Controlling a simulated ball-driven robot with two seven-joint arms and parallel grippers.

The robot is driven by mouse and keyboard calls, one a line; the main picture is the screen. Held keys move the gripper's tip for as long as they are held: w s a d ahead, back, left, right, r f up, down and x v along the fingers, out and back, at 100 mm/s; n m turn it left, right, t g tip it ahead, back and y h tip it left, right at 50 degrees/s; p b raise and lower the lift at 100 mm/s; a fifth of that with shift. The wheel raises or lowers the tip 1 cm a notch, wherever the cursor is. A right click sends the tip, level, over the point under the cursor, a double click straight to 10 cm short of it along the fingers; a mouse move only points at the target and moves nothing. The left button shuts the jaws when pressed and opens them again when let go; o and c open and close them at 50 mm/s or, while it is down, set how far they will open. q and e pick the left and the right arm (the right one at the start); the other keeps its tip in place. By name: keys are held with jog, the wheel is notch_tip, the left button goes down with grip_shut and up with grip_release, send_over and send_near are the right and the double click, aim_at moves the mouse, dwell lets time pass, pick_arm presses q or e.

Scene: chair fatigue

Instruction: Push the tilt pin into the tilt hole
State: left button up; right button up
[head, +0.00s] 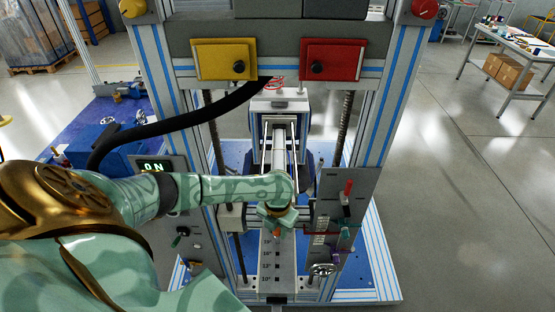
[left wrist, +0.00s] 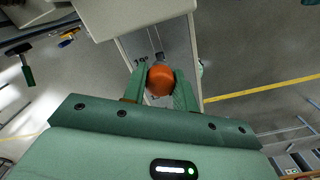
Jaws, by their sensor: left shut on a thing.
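My left gripper (head: 277,226) is over the upper part of the grey angle plate. It is shut on the round orange knob (left wrist: 160,78) of the tilt pin, which sits between the two green fingers in the left wrist view. A small orange part of the tilt pin (head: 277,234) shows below the fingers in the head view. My right gripper is not in view.
A blue-and-grey frame with a yellow box (head: 224,60) and a red box (head: 333,60) stands around the work area. A black hose (head: 170,128) crosses on the left. A panel with a red-handled lever (head: 347,190) stands close on the gripper's right.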

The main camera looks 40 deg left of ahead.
aim_at(278, 236)
pick_arm(q)
jog(key=shift+f+b, duration=1.55)
jog(key=shift+f, duration=0.35)
jog(key=o, duration=1)
jog(key=shift+r, duration=0.15)
notch_tip(278, 236, up, 16)
jog(key=p, duration=0.1)
jog(key=shift+p, duration=0.35)
